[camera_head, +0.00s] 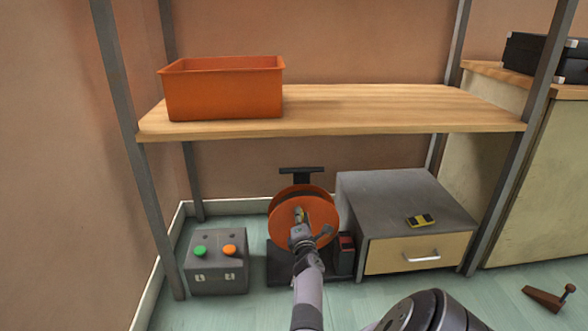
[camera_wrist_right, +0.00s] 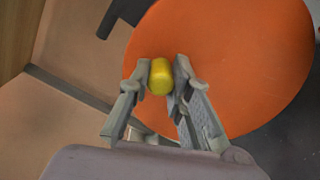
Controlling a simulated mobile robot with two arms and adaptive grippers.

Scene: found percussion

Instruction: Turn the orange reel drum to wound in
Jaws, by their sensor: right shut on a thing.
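The orange reel drum (camera_head: 318,222) stands low on a dark stand under the wooden shelf. Its round orange face also fills much of the right wrist view (camera_wrist_right: 240,60). A yellow knob (camera_wrist_right: 161,78) sticks out from the drum face. My right gripper (camera_head: 300,222) is in front of the drum with its fingers on either side of the knob, shut on it; it also shows in the right wrist view (camera_wrist_right: 162,80). The wrist hides part of the drum's lower left face and its stand. My left gripper is not in view.
A grey box with green and orange buttons (camera_head: 216,277) stands left of the drum. A grey cabinet with a drawer (camera_head: 415,250) stands close on the right, a small yellow-black item (camera_head: 420,221) on top. An orange bin (camera_head: 225,95) sits on the shelf above. A brown wedge (camera_head: 545,299) lies on the floor.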

